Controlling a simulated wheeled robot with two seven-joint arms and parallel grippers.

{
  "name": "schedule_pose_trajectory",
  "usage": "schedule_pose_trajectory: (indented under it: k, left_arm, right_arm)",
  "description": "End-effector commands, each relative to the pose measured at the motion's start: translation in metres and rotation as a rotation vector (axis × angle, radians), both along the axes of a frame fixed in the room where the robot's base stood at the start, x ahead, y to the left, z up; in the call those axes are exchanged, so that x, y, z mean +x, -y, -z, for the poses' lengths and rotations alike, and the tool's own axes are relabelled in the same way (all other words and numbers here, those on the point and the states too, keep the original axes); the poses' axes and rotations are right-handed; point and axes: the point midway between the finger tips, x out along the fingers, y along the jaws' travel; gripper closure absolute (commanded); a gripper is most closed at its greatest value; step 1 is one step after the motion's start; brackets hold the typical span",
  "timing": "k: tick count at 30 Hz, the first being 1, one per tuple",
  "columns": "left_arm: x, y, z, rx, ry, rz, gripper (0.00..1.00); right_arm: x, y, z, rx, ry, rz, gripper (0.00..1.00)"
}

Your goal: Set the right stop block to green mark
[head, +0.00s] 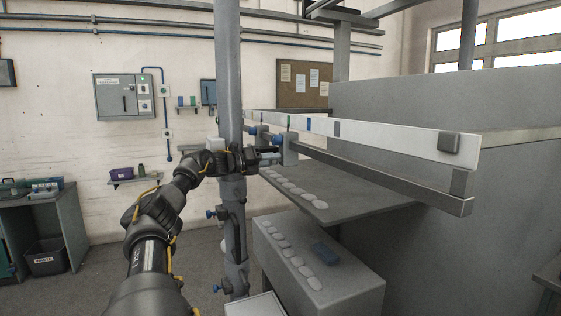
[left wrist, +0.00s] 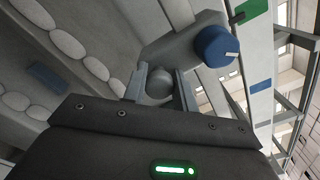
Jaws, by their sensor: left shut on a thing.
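The right stop block (head: 290,149) is a grey block with a blue knob (head: 277,140) on the rail under the white scale strip (head: 390,138). In the left wrist view the block (left wrist: 180,45) and its blue knob (left wrist: 215,46) are close. My left gripper (head: 279,155) is shut on the block's round grey peg (left wrist: 160,84), one finger on each side. The green mark (head: 289,122) on the strip is just above the block; it also shows in the left wrist view (left wrist: 251,10). I cannot tell exact alignment. My right gripper is out of view.
A blue mark (head: 309,125) and a dark mark (head: 337,129) lie right of the green one. Another blue knob (head: 252,130) is farther left. A grey post (head: 229,80) stands beside my forearm. A shelf (head: 340,195) with pale round pieces lies below the rail.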

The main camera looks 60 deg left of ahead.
Motion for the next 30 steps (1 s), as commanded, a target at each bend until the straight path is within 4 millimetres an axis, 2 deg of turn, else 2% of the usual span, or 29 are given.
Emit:
schedule_pose_trajectory:
  k: [9, 10, 14, 23, 26, 30]
  left_arm:
    - [0.0, -0.001, 0.0, -0.002, -0.001, -0.002, 1.0]
    - [0.0, -0.001, 0.0, -0.002, -0.001, -0.002, 0.68]
    - [0.001, 0.0, 0.001, -0.002, -0.001, -0.001, 0.51]
    - [0.001, 0.0, -0.001, -0.001, 0.0, 0.0, 0.5]
    - [0.001, 0.0, -0.008, 0.001, -0.002, -0.001, 0.5]
    - [0.001, -0.001, -0.028, 0.003, -0.004, -0.001, 0.5]
  right_arm:
    - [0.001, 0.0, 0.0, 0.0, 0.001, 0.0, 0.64]
    - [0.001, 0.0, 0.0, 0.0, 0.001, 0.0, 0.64]
    - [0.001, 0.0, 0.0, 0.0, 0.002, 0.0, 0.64]
    - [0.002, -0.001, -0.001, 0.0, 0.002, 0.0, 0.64]
    - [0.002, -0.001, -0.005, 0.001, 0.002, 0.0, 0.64]
    - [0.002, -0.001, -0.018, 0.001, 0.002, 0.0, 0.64]
